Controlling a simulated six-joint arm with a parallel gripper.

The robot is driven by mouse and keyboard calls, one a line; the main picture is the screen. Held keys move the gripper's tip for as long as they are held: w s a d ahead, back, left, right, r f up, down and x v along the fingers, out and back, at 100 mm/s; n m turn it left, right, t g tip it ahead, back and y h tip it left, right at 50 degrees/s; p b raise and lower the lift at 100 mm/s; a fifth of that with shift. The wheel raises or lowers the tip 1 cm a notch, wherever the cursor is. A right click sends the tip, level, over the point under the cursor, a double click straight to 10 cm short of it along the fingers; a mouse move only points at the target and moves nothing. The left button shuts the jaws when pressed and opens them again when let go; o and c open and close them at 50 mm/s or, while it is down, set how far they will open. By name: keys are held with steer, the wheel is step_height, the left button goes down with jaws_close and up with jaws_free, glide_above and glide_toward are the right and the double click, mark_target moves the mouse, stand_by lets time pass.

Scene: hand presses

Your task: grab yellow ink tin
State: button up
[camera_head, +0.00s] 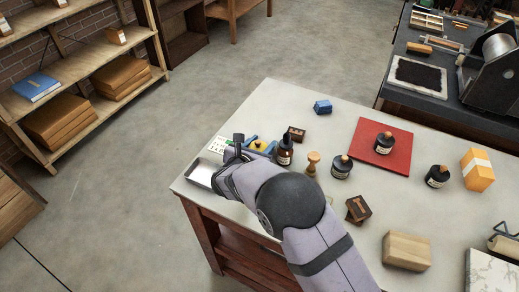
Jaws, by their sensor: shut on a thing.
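The yellow ink tin (260,146) shows as a small yellow patch near the table's left back edge. My gripper (259,145) is at the tin, beyond the bend of my wrist. Blue pieces that look like its fingers lie on either side of the yellow patch, and it is shut on the tin. My wrist and the fingers cover part of the tin. I cannot tell whether the tin touches the table.
A dropper bottle (285,152) and a dark block (297,133) stand close right of the tin. A metal tray (201,174) and a white card (218,144) lie left. A wooden-handled stamp (312,163) and ink bottle (341,168) stand further right.

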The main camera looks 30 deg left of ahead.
steer(key=shift+r, duration=0.15)
step_height(320, 180, up, 10)
steer(key=shift+b, duration=0.3)
